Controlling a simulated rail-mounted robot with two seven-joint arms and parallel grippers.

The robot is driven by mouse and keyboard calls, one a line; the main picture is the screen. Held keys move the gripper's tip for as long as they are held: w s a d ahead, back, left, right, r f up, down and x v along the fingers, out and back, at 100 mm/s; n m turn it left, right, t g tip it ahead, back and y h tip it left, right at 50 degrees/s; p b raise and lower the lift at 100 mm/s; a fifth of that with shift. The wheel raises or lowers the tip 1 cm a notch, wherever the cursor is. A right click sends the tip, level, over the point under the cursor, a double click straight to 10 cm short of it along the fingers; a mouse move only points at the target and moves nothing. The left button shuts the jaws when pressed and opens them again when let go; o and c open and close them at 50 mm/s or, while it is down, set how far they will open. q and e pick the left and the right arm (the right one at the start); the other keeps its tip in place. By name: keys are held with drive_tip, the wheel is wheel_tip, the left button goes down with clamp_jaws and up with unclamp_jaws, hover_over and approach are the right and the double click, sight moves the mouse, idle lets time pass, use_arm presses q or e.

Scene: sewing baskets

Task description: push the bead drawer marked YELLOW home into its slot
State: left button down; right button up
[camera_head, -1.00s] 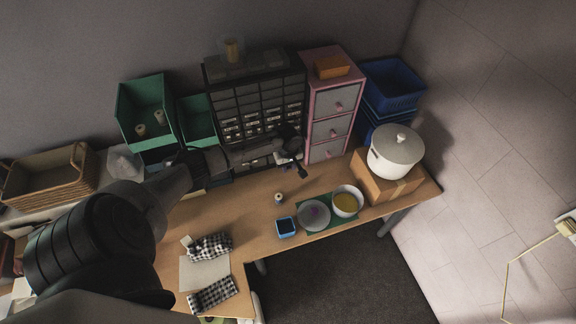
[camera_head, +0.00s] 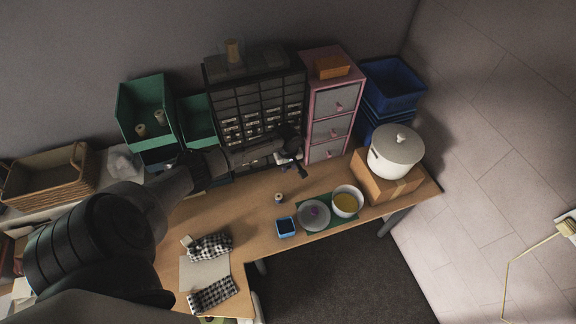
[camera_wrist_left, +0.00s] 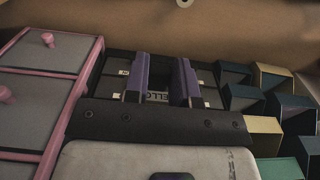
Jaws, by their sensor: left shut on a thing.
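The black bead cabinet (camera_head: 221,104) stands at the back of the table, with rows of small drawers carrying pale labels. In the left wrist view, a drawer with a label reading "ELLO" (camera_wrist_left: 157,97) shows between the fingers; the rest of the word is hidden. My left gripper (camera_wrist_left: 162,80) is shut on this YELLOW drawer, one finger on each side of the label. In the head view my left gripper (camera_head: 289,160) is at the cabinet's lower right front. How far the drawer stands out is hidden by the gripper and arm. My right gripper is not in view.
A pink drawer unit (camera_head: 310,100) stands close to the cabinet's right. Green bins (camera_head: 198,118) stand to its left. A white pot (camera_head: 396,155) sits on a box at the right. A thread spool (camera_head: 278,197), a blue box (camera_head: 286,227) and bowls (camera_head: 347,200) lie in front.

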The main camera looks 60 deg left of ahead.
use_arm(q)
drive_tip(key=shift+a, duration=0.2)
drive_tip(key=shift+w+a+b, duration=0.15)
drive_tip(key=shift+a+b, duration=0.15)
drive_tip(key=shift+a, duration=0.3)
drive_tip(key=shift+w+a+b, duration=0.15)
drive_tip(key=shift+a+b, duration=0.1)
drive_tip(key=shift+a, duration=0.35)
drive_tip(key=shift+w+a+b, duration=0.15)
drive_tip(key=shift+a+b, duration=0.3)
drive_tip(key=shift+a, duration=0.35)
drive_tip(key=shift+w+a+b, duration=0.1)
drive_tip(key=shift+a+b, duration=0.25)
drive_tip(key=shift+a, duration=0.3)
drive_tip(key=shift+w+a+b, duration=0.2)
drive_tip(key=shift+a+b, duration=0.35)
drive_tip(key=shift+a, duration=0.35)
drive_tip(key=shift+w+a+b, duration=0.15)
drive_tip(key=shift+a+b, duration=0.5)
drive_tip(key=shift+a, duration=0.2)
drive_tip(key=c, duration=0.9)
unclamp_jaws()
drive_tip(key=shift+o, duration=0.2)
wheel_tip(320, 180, up, 14)
drive_tip(key=b, duration=0.1)
drive_tip(key=shift+b, duration=0.3)
